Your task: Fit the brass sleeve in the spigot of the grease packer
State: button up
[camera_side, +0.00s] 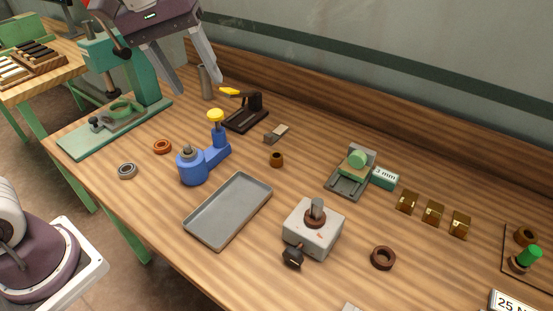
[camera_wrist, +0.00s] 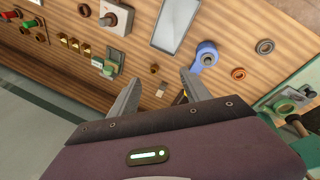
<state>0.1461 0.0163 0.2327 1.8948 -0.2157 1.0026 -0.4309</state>
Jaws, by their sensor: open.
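A small brass-brown sleeve (camera_side: 277,159) stands on the bench right of the blue device; it also shows in the wrist view (camera_wrist: 155,68). The blue device (camera_side: 193,168) with a yellow knob and a grey stub on its round body looks like the grease packer; which part is its spigot I cannot tell for sure. It shows in the wrist view (camera_wrist: 207,58) too. My gripper (camera_side: 200,86) is open and empty, high above the back left of the bench, apart from both. In the wrist view its fingers (camera_wrist: 160,80) are spread wide, with the sleeve visible between them.
A grey tray (camera_side: 228,210) and a grey box machine (camera_side: 313,228) stand in front. Loose rings lie about: orange (camera_side: 162,146), grey (camera_side: 127,170), dark brown (camera_side: 383,257). A green press (camera_side: 120,125) stands left, a dark yellow-handled tool (camera_side: 247,112) behind, a green-grey fixture (camera_side: 350,175) right.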

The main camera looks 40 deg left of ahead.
jog(key=w+f+n, duration=0.2)
jog(key=w+f, duration=0.2)
jog(key=w, duration=0.3)
jog(key=n+g+y, duration=0.2)
jog(key=n+g, duration=0.1)
jog(key=n, duration=0.2)
send_over(277, 153)
notch_tip(277, 153, down, 18)
jog(key=f, duration=0.5)
jog(key=s+f, duration=0.1)
jog(key=f, duration=0.1)
jog(key=shift+d+f, duration=0.2)
jog(key=shift+d, duration=0.05)
grip_shut()
